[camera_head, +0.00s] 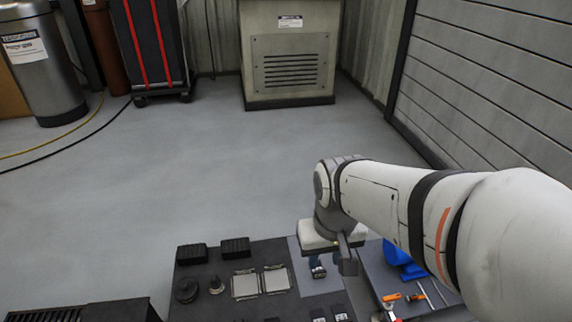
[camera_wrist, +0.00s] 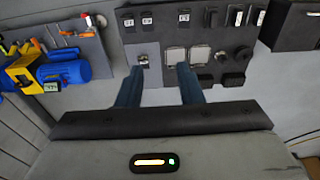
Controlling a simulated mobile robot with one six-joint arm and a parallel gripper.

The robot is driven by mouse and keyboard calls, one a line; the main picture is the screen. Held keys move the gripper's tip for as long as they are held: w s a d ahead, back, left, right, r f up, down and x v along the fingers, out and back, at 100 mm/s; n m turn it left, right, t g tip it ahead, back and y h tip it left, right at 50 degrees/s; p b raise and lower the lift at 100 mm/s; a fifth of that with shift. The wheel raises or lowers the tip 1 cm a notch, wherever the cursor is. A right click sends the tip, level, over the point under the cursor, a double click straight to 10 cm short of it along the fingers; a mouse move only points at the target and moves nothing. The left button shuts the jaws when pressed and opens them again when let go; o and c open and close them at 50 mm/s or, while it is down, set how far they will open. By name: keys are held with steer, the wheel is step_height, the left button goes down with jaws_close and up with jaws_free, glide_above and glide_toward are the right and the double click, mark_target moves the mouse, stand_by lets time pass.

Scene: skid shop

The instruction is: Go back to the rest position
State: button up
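My gripper (camera_wrist: 159,78) points down over a dark panel (camera_wrist: 220,55) in the wrist view. Its two blue fingers are spread apart, with nothing held between them. The left fingertip is near a small dark and silver part (camera_wrist: 143,62) on a lighter strip of the panel; whether they touch I cannot tell. In the head view my gripper (camera_head: 331,264) hangs over the right part of the same panel (camera_head: 215,273), partly hidden by my wrist. My arm reaches in from the right edge, bent at the wrist.
The panel carries two silver plates (camera_head: 260,282), black blocks (camera_head: 236,247) and a round black knob (camera_head: 186,289). A blue tool (camera_wrist: 63,66), a yellow device (camera_wrist: 22,74) and hand tools lie beside it. The floor (camera_head: 150,180) beyond is open; a grey cabinet (camera_head: 290,60) stands at the back.

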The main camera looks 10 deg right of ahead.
step_height(320, 180, up, 29)
steer(key=t+p, duration=0.1)
steer(key=p, duration=2.4)
steer(key=shift+s+f+p, duration=0.15)
steer(key=shift+p, duration=0.15)
